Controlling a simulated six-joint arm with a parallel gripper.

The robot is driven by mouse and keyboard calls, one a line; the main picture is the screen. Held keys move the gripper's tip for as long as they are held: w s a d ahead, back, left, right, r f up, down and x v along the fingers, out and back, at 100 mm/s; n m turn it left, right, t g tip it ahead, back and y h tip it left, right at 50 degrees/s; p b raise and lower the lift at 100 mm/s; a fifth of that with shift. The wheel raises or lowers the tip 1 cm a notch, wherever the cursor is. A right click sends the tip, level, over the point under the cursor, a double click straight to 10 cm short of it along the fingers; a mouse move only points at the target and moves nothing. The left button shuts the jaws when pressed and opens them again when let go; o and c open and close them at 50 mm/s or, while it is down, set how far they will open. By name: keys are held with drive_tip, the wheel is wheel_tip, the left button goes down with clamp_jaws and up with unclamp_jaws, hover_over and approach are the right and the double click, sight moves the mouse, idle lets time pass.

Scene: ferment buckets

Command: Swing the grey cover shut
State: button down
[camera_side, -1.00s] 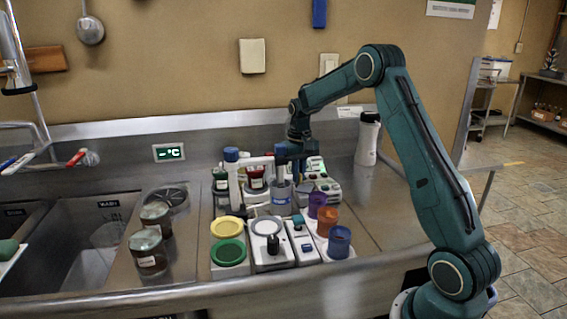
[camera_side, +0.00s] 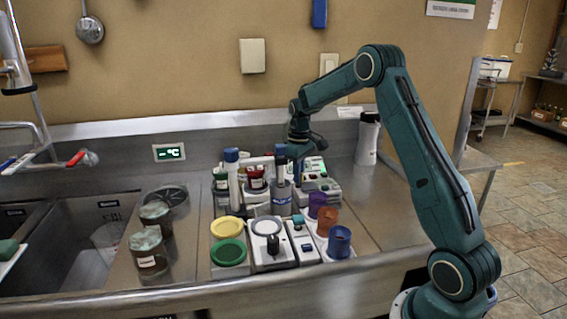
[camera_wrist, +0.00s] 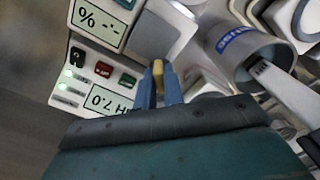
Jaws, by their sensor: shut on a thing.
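The grey cover seems to be the flat grey panel (camera_wrist: 163,32) in the wrist view, beside the white unit with displays (camera_wrist: 84,75). How far it stands open is hard to tell. My gripper (camera_wrist: 158,84) has its blue fingers close together on a small yellow tab at the panel's near edge. Whether the tab is joined to the panel is not clear. In the side view my gripper (camera_side: 297,174) points down behind the grey labelled bucket (camera_side: 280,198), at the left of the display unit (camera_side: 319,180). The cover cannot be made out there.
The grey bucket's open mouth (camera_wrist: 262,55) is close on the right in the wrist view. A blue-topped post (camera_side: 232,175) stands left of the bucket. Purple, orange and blue cups (camera_side: 340,243) and yellow and green lids (camera_side: 228,252) are in front. Jars (camera_side: 148,255) stand left.

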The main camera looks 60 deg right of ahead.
drive_tip(key=shift+r, duration=0.1)
drive_tip(key=c, duration=1.5)
unclamp_jaws()
wheel_tip(320, 180, up, 14)
drive_tip(key=shift+a, duration=0.1)
